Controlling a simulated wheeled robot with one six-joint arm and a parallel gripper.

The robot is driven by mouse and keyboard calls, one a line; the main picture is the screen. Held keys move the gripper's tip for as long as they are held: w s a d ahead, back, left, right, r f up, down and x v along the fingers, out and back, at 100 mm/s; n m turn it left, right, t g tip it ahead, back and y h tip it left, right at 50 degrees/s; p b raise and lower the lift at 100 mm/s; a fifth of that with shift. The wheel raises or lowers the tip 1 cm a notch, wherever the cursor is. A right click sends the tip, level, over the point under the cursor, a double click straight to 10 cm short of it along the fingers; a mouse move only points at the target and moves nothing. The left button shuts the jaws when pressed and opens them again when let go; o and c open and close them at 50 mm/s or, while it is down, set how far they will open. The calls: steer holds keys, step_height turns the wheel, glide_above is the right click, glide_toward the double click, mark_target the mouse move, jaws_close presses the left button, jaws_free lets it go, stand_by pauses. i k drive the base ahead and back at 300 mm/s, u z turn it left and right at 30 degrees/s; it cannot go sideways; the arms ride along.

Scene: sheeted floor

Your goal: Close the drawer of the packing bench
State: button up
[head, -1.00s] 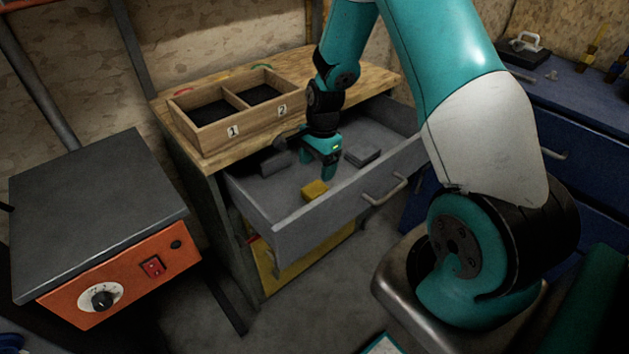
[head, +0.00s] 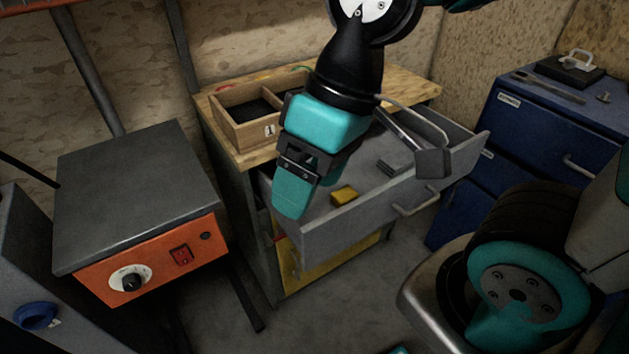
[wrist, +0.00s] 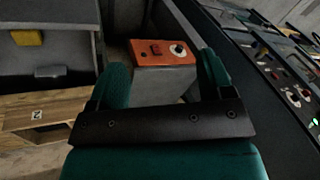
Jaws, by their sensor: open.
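The packing bench (head: 424,88) has a wooden top, and its grey drawer (head: 360,222) is pulled well out, with a metal handle (head: 416,203) on its front. A yellow block (head: 344,194) and a dark grey block (head: 394,163) lie in the drawer. The yellow block also shows at the upper left of the wrist view (wrist: 27,38). My teal gripper (head: 296,195) appears in front of the drawer's left part in the head view and hides some of it. It is open, with nothing between its fingers in the wrist view (wrist: 165,75), and is apart from the handle.
A wooden box with numbered compartments (head: 246,134) stands on the bench top. An orange-fronted machine with a dark top (head: 150,262) stands to the left. A blue cabinet (head: 540,130) is at the right. Bare floor (head: 345,300) lies before the drawer.

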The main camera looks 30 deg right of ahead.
mark_target(325, 230)
steer(key=z, duration=1.4)
steer(key=k, duration=0.55)
steer(key=u, duration=0.25)
